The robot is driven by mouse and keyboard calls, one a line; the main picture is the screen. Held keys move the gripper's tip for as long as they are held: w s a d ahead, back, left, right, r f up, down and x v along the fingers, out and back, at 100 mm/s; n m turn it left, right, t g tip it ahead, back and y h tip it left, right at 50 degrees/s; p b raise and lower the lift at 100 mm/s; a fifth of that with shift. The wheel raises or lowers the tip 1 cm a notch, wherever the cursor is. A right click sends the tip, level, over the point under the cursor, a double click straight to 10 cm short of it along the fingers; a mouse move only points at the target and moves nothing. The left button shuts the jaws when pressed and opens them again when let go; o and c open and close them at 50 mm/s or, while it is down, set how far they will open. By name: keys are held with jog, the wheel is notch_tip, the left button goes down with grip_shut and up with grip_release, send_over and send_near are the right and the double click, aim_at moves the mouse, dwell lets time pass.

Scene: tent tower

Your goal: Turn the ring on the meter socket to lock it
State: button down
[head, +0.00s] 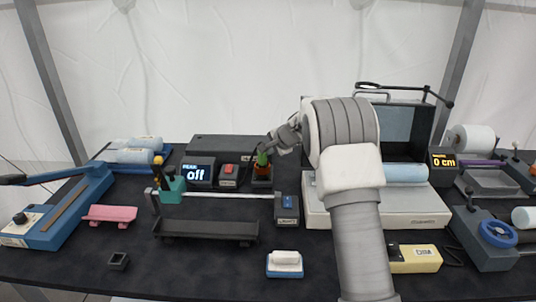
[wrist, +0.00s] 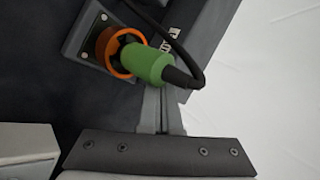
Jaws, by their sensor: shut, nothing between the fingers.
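The meter socket (wrist: 84,40) is a grey plate with an orange ring (wrist: 108,52) around its opening. A green plug (wrist: 146,63) with a dark cable sits at the ring, its body standing out from it. In the head view the orange ring (head: 262,171) shows below the green plug (head: 262,158). My gripper (head: 270,150) is beside the plug, reaching in from the right. In the wrist view my gripper (wrist: 162,100) is shut and empty, with its narrow fingers close to the plug. I cannot tell whether they touch it. The ring's lock marks are not readable.
A display reading "off" (head: 198,173) and a red-button box (head: 228,176) stand left of the socket. A pale-blue roll (head: 405,173) on a white machine is to the right. A dark tray (head: 208,230) lies in front. The dark cable (wrist: 185,50) arches over the plug.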

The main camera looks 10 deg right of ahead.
jog(key=n, duration=0.1)
jog(key=n+g+y, duration=0.1)
jog(key=n+y, duration=0.1)
jog(key=shift+w+a, duration=0.25)
jog(key=shift+a, duration=0.15)
jog(key=shift+a+n+g+y+p, duration=0.2)
jog(key=shift+n+g+y+p, duration=0.25)
jog(key=shift+n+p, duration=0.15)
jog(key=shift+a+n+g+y+p, duration=0.2)
jog(key=shift+n+g+y+p, duration=0.2)
jog(key=shift+n, duration=0.3)
jog(key=shift+d+f, duration=0.1)
